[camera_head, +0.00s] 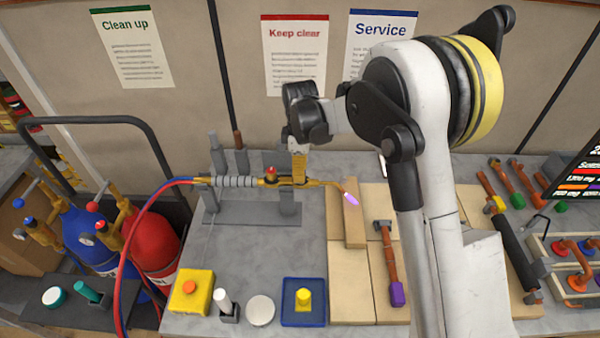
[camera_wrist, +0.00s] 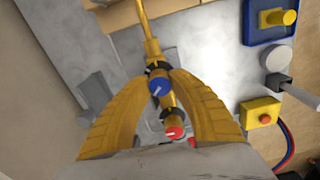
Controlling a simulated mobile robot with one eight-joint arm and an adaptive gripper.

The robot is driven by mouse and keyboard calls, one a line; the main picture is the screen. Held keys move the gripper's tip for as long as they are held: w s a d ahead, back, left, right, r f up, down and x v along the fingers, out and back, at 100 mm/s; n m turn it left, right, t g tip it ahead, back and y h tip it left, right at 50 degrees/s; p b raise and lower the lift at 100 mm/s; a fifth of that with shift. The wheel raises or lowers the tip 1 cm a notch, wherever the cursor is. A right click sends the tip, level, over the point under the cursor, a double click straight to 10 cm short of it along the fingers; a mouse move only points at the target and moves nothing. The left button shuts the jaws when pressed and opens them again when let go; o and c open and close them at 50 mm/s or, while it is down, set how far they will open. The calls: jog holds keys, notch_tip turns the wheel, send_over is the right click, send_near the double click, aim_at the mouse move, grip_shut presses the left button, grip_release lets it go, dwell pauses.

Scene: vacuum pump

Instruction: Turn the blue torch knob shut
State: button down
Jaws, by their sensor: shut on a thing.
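The brass torch (camera_head: 325,182) lies level in a grey stand (camera_head: 290,210), with a purple-pink flame (camera_head: 350,200) at its right tip. My gripper (camera_head: 299,172) reaches down onto the torch from above, right of the red knob (camera_head: 271,171). In the wrist view, the yellow fingers of my gripper (camera_wrist: 158,80) close in from both sides on the blue torch knob (camera_wrist: 159,87), which has a pale pointer mark. The red knob (camera_wrist: 175,132) sits below it, between the finger bases. The gripper hides the blue knob in the head view.
Red and blue hoses (camera_head: 135,235) run from the torch's left end to the gas cylinders (camera_head: 155,250). In front stand a yellow box with an orange button (camera_head: 190,292) and a blue tray (camera_head: 303,320). A hammer (camera_head: 388,255) lies on tan boards to the right.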

jog(key=m+b, duration=0.3)
jog(key=m, duration=0.3)
jog(key=shift+f+m, duration=0.1)
jog(key=shift+m, duration=0.3)
jog(key=m+b, duration=0.2)
jog(key=m, duration=0.4)
jog(key=m+b, duration=0.1)
jog(key=m, duration=0.5)
jog(key=shift+m, duration=0.3)
jog(key=m+b, duration=0.1)
jog(key=m, duration=0.5)
jog(key=shift+d, duration=0.1)
jog(key=shift+m, duration=0.4)
jog(key=c, duration=1.1)
grip_release()
jog(key=shift+r, duration=0.2)
